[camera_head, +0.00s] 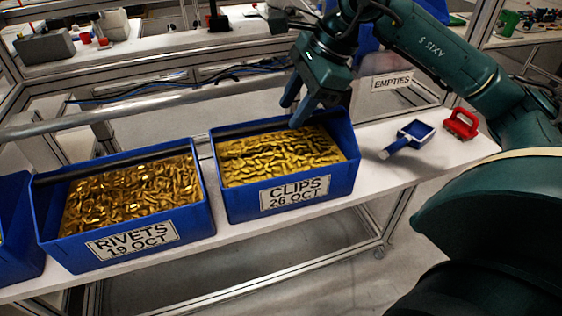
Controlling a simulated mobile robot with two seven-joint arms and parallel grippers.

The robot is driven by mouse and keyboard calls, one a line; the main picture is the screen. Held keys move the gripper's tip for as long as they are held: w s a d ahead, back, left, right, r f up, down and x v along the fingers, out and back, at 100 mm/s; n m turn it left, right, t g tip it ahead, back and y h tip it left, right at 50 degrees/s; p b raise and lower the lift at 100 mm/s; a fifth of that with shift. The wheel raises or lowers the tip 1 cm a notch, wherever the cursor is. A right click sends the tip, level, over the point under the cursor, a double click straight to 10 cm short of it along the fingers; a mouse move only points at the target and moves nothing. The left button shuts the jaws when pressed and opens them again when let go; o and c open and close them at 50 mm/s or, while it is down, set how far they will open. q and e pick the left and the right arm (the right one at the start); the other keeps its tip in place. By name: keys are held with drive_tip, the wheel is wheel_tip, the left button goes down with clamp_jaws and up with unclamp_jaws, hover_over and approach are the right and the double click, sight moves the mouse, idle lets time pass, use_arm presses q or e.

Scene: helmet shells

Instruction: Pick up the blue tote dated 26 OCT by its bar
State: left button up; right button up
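The blue tote (344,176) labelled CLIPS 26 OCT stands on the white shelf, filled with gold-coloured clips (280,155). Its label faces the front. My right gripper (290,114) comes down from above at the tote's rear rim, right of the rim's middle. My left gripper is not in view.
A blue tote (207,219) labelled RIVETS 19 OCT stands close on the left, with another blue tote (18,215) beyond it. On the right lie a blue scoop (400,146) and a red-handled tool (461,124). An EMPTIES sign (392,81) is behind.

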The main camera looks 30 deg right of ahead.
sight(285, 121)
drive_tip(key=x, duration=0.4)
drive_tip(key=shift+a+f+p, duration=0.2)
drive_tip(key=shift+f+p, duration=0.1)
drive_tip(key=shift+p, duration=0.1)
clamp_jaws()
drive_tip(key=shift+r, duration=0.1)
idle(0.9)
